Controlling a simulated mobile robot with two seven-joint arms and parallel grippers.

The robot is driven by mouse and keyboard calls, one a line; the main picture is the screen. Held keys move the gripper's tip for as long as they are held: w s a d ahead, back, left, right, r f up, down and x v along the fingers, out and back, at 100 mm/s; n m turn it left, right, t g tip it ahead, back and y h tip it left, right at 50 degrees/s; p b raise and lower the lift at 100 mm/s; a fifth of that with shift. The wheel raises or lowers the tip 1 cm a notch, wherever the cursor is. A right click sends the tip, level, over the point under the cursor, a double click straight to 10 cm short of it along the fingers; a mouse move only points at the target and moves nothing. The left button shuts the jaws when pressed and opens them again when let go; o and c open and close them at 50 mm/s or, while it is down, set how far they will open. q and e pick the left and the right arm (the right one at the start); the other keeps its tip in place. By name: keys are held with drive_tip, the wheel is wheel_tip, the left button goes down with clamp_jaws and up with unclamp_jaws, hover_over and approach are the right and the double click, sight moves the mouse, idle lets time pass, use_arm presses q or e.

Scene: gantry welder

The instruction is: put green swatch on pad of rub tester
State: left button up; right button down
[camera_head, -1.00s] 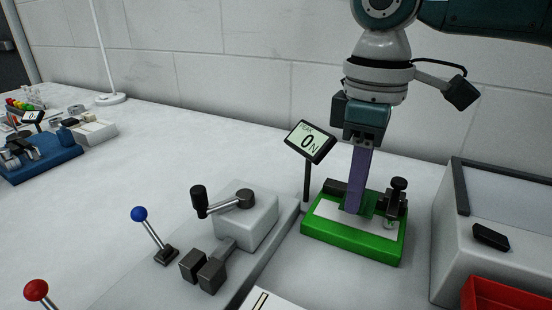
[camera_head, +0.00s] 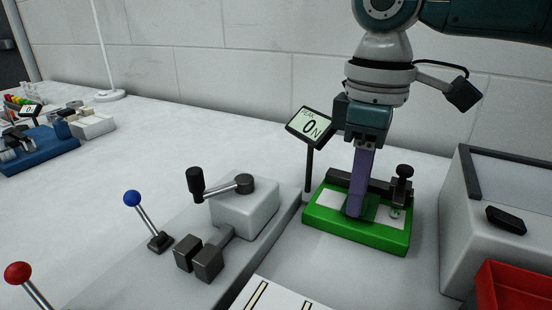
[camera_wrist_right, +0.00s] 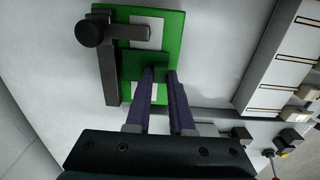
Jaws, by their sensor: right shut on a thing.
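The green-based tester (camera_head: 352,230) stands below my right arm, with a white pad (camera_head: 330,199) on top and a black clamp with a knob (camera_head: 403,183) at its right. My right gripper (camera_head: 355,213) points down with long purple fingers, shut on the dark green swatch (camera_head: 370,208) at pad level. In the right wrist view the swatch (camera_wrist_right: 143,66) lies across the white pad (camera_wrist_right: 146,28), at the right gripper's fingertips (camera_wrist_right: 160,73). Whether it fully touches the pad is hard to tell. My left gripper is not in view.
A grey crank device (camera_head: 245,205) stands left. A grey box (camera_head: 490,210) and a red bin (camera_head: 508,288) are at the right. A blue device (camera_head: 40,150) sits far left.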

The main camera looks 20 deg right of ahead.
drive_tip(key=shift+f, duration=0.35)
drive_tip(key=c, duration=0.7)
unclamp_jaws()
wheel_tip(320, 180, up, 10)
drive_tip(key=p, duration=0.2)
